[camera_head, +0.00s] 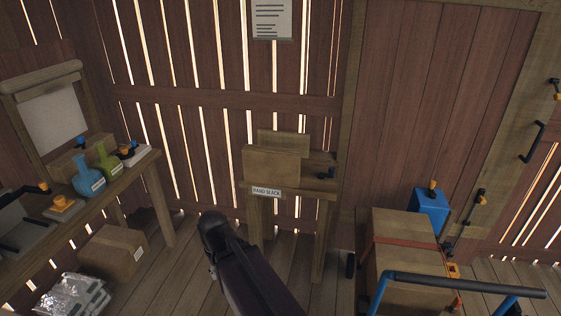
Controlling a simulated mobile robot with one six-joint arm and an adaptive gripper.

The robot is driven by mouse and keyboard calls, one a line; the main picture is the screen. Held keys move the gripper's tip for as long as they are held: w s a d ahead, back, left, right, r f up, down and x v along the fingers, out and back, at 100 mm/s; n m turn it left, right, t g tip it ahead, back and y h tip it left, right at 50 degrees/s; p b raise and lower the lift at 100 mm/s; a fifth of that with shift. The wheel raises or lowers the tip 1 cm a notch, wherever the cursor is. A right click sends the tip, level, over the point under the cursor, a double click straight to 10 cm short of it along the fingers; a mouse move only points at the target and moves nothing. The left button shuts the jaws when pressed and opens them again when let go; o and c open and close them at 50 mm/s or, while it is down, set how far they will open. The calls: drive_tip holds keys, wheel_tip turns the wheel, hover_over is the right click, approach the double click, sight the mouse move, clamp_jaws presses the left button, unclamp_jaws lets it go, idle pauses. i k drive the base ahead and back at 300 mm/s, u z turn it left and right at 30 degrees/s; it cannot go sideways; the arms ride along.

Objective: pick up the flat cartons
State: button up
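Two flat tan panels that look like the flat cartons stand upright on a small wooden stand (318,185) against the far wall. The front panel (272,166) is nearer and lower, and the rear panel (284,142) shows above it, partly hidden. A white label reading "HAND STACK" (266,191) is at the stand's front edge. My dark arm rises from the bottom of the view, short of the stand and apart from the panels. My gripper's fingers do not show.
A workbench (150,176) with blue and green flasks (88,180) runs along the left. A closed brown box (113,252) and silvery packets (72,293) lie on the floor. At right, strapped boxes (398,268) stand behind a blue-framed cart handle (455,284). Some floor before the stand is clear.

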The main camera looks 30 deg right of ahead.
sight(262, 164)
drive_tip(key=z, duration=0.5)
drive_tip(key=i, duration=0.95)
drive_tip(key=z, duration=0.4)
